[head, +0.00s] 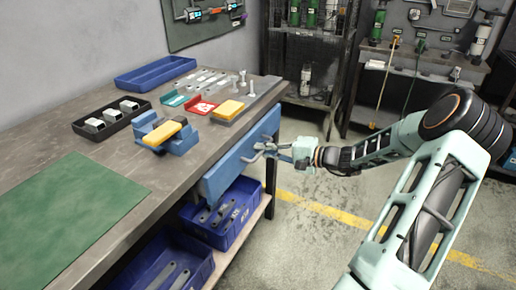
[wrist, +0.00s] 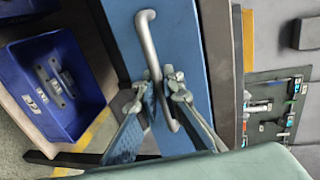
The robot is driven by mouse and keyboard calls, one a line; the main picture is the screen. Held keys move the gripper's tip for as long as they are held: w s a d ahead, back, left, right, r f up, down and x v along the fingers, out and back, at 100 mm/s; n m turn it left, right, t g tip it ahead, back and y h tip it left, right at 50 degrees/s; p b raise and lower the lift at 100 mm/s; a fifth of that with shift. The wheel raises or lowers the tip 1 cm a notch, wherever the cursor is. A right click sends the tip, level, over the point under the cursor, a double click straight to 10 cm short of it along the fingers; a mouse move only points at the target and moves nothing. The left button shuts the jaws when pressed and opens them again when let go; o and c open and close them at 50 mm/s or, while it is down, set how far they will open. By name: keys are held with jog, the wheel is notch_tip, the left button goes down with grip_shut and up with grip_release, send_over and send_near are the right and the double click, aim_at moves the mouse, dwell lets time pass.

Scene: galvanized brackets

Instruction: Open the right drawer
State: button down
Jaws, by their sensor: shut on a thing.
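The blue drawer front (head: 230,168) sits under the right end of the workbench top. It also fills the middle of the wrist view (wrist: 199,60). Its silver bar handle (wrist: 148,38) runs lengthwise along the front. My gripper (head: 272,150) is at the handle in the head view. In the wrist view my gripper (wrist: 160,88) has one finger on each side of the bar and is shut on it. The fingers hide part of the bar's middle. I see no clear gap between the drawer front and the bench, and the drawer's inside is not visible.
Blue bins (head: 242,208) with metal brackets stand on the shelf below the drawer. The workbench top (head: 130,165) holds a green mat (head: 62,215), trays, a blue vise-like block with a yellow top (head: 166,134) and bolts. The floor right of the bench is open, with a yellow line.

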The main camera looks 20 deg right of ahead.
jog(key=f+p+v, duration=0.1)
jog(key=f+v, duration=0.2)
jog(key=v, duration=1.1)
jog(key=s+f+v, duration=0.1)
jog(key=f+v, duration=0.2)
jog(key=v, duration=1.1)
jog(key=shift+s+d+p, duration=0.25)
jog(key=shift+d+p, duration=0.1)
jog(key=shift+d, duration=0.15)
jog(key=c, duration=2)
grip_release()
jog(key=shift+c, duration=0.2)
jog(key=v, duration=1.2)
jog(key=shift+f, duration=0.1)
